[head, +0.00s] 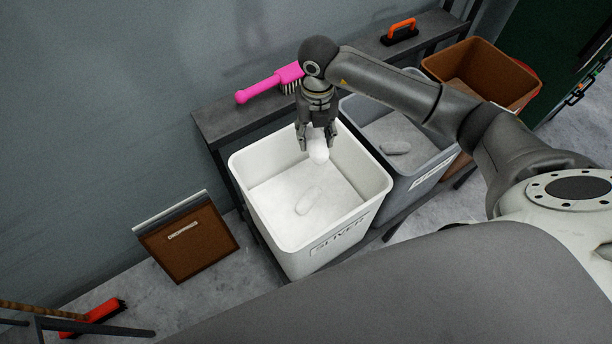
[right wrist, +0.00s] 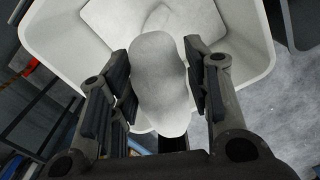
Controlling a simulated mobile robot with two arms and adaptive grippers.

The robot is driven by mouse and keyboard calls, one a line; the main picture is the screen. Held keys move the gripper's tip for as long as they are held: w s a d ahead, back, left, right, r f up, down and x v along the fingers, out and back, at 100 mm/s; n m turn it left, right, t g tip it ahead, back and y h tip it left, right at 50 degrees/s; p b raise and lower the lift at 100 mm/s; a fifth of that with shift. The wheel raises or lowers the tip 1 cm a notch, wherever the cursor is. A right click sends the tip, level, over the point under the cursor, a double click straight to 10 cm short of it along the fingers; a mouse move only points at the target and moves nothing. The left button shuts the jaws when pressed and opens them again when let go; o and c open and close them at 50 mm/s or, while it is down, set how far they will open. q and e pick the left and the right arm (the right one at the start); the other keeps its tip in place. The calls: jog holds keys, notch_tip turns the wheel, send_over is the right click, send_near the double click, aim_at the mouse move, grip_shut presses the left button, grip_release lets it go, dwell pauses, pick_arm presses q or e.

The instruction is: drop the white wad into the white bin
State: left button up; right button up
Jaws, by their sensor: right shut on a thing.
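The white wad (head: 318,150) is in my right gripper (head: 318,143), whose fingers are shut on it from both sides. The wad also shows in the right wrist view (right wrist: 160,85), between the two finger pads of the gripper (right wrist: 163,82). The gripper points down and holds the wad over the white bin (head: 262,215), near its back edge. Another pale wad (head: 308,200) lies on the light filling inside the white bin. The bin's rim also shows in the right wrist view (right wrist: 55,45). My left gripper is not in view.
A grey bin (head: 408,190) holding a grey wad (head: 396,148) stands right of the white bin, a brown bin (head: 490,65) beyond it. A pink brush (head: 262,86) and an orange-handled tool (head: 400,33) lie on the dark bench (head: 225,118) behind. A brown board (head: 188,243) leans at left.

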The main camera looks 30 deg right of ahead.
jog(key=shift+f, duration=0.2)
jog(key=shift+s+f+b, duration=0.3)
jog(key=shift+f+b, duration=0.3)
jog(key=shift+b, duration=0.05)
notch_tip(320, 180, down, 4)
jog(key=b, duration=0.2)
jog(key=shift+w+f+b, duration=0.1)
jog(key=shift+b, duration=0.25)
jog(key=o, duration=0.9)
jog(key=shift+o, duration=0.9)
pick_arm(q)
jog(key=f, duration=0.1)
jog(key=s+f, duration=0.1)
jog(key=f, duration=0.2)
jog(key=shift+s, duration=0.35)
